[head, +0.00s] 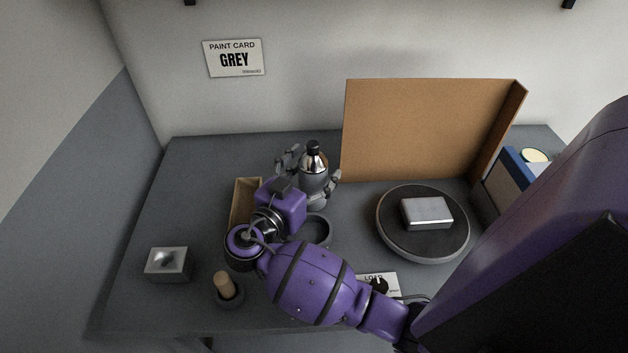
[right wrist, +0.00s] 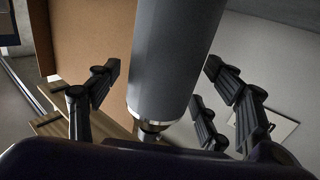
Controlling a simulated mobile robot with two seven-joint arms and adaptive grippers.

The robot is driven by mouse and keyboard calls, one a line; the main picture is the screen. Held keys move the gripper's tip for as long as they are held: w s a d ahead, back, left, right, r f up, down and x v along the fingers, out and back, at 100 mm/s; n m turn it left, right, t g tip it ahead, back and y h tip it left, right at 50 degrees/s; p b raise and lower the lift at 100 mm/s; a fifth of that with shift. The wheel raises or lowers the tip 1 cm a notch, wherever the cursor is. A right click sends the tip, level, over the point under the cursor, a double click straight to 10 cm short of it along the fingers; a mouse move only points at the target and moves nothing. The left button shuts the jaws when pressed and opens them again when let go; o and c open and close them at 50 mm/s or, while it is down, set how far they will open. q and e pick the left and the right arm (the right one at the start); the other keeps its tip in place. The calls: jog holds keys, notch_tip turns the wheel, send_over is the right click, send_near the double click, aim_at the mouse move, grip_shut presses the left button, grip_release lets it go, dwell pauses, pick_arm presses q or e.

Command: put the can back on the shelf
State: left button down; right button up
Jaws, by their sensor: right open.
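The can (head: 314,187) is a grey cylinder with a shiny silver shoulder and a black cap. It is upright towards the back of the grey worktop, and I cannot tell whether its base touches the top. My right gripper (head: 309,172) is open, with its fingers on both sides of the can. In the right wrist view the can's grey body (right wrist: 175,60) fills the middle, between the spread fingers, with visible gaps. The shelf itself is not clearly shown; only dark pieces appear at the head view's top edge. My left gripper is out of view.
A dark ring (head: 327,231) and a brown open box (head: 237,214) lie close to my right wrist. A round turntable (head: 388,237) carries a silver block (head: 427,210) before a brown board screen (head: 420,130). A metal block (head: 167,266) and a wooden peg (head: 224,285) stand front left.

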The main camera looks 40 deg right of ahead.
jog(key=shift+c, duration=0.3)
jog(key=c, duration=1.7)
jog(key=shift+r, duration=0.1)
